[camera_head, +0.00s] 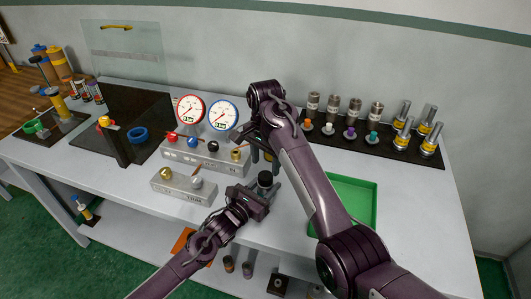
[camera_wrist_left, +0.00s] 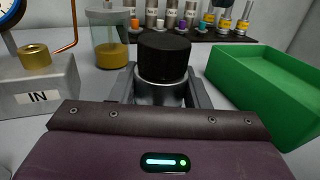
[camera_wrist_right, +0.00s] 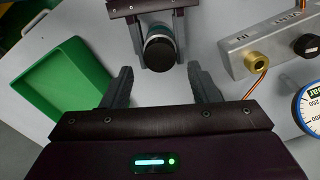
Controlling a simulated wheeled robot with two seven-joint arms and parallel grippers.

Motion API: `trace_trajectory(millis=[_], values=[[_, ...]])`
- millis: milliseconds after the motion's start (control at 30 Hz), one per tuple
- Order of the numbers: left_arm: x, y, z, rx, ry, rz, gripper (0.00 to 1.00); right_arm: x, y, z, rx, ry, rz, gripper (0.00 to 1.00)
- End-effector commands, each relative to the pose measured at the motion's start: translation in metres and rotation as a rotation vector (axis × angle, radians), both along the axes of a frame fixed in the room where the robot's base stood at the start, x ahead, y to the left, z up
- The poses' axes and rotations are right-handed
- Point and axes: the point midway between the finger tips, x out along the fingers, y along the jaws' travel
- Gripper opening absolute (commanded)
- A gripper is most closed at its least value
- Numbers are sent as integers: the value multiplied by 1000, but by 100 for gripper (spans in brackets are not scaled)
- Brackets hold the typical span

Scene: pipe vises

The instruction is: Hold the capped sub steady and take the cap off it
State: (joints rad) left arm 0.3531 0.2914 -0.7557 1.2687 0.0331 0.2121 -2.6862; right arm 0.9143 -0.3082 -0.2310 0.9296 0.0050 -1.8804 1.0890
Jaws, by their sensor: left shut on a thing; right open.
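The capped sub (camera_wrist_left: 159,92) is a metal cylinder standing upright on the table. A black cap (camera_wrist_left: 164,55) sits on its top; the cap also shows in the head view (camera_head: 264,179) and the right wrist view (camera_wrist_right: 159,52). My left gripper (camera_wrist_left: 165,88) is shut on the metal body below the cap. In the head view the left gripper (camera_head: 258,196) reaches in from the lower left. My right gripper (camera_wrist_right: 162,85) is open and empty. Its fingers point towards the cap, which lies ahead of them and is not between them. In the head view the right fingertips are mostly hidden by the arm.
A green tray (camera_head: 352,203) stands right of the sub. Metal blocks with fittings (camera_head: 184,186) and two gauges (camera_head: 222,115) stand to the left. A jar with amber contents (camera_wrist_left: 110,42) is close behind the sub. A dark mat (camera_head: 375,140) with several cylinders lies at the back right.

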Motion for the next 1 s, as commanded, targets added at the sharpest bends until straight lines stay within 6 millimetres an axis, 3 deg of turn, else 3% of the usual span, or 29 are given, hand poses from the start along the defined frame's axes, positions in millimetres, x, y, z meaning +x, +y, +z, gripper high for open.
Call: trace_trajectory(millis=[100, 300, 700, 1000], values=[[0, 0, 1, -1, -2, 0, 0, 0, 0, -21, -2, 3, 1, 55], [0, 0, 1, -1, -2, 0, 0, 0, 0, -44, -2, 1, 3, 55], [0, 0, 1, -1, -2, 0, 0, 0, 0, -51, -1, -1, 4, 53], [0, 0, 1, -1, -2, 0, 0, 0, 0, -50, -1, -1, 4, 14]])
